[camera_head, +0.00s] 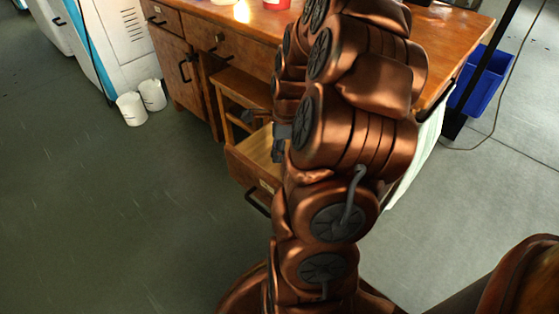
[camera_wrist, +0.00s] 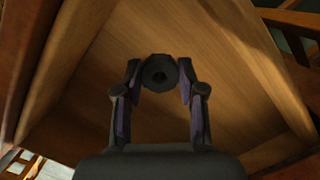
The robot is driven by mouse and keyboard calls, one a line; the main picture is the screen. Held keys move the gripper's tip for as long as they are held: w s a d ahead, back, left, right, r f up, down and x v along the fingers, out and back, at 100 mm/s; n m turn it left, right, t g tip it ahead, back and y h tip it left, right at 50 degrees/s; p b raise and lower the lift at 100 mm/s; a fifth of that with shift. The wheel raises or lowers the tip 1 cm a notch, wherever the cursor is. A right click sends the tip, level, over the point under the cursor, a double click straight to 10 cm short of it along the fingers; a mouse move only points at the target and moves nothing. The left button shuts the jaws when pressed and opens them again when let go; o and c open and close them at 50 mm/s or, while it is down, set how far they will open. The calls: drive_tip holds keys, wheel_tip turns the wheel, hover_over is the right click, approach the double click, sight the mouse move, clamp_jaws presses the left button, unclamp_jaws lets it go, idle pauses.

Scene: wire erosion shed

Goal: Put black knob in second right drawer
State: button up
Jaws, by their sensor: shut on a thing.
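The black knob (camera_wrist: 158,73) is round, with a darker hole in its middle. In the wrist view it sits between the two fingertips of my gripper (camera_wrist: 160,80), which is shut on it. Below it is the bare wooden floor of an open drawer (camera_wrist: 215,60), with side walls to left and right. In the head view, the pulled-out drawer (camera_head: 262,187) has a dark handle and juts from the wooden desk (camera_head: 225,45). My gripper (camera_head: 281,145) shows there over the drawer, partly hidden behind my arm. The knob cannot be made out in the head view.
The desk has other drawers and a door (camera_head: 180,70) with dark handles at left. A wooden stool-like frame (camera_head: 243,92) stands close behind the open drawer. The left floor is clear.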

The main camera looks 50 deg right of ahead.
sight(276, 168)
drive_tip(key=shift+f+b, duration=0.6)
drive_tip(key=shift+f, duration=1.5)
drive_tip(key=shift+f, duration=0.1)
drive_tip(key=o, duration=1.1)
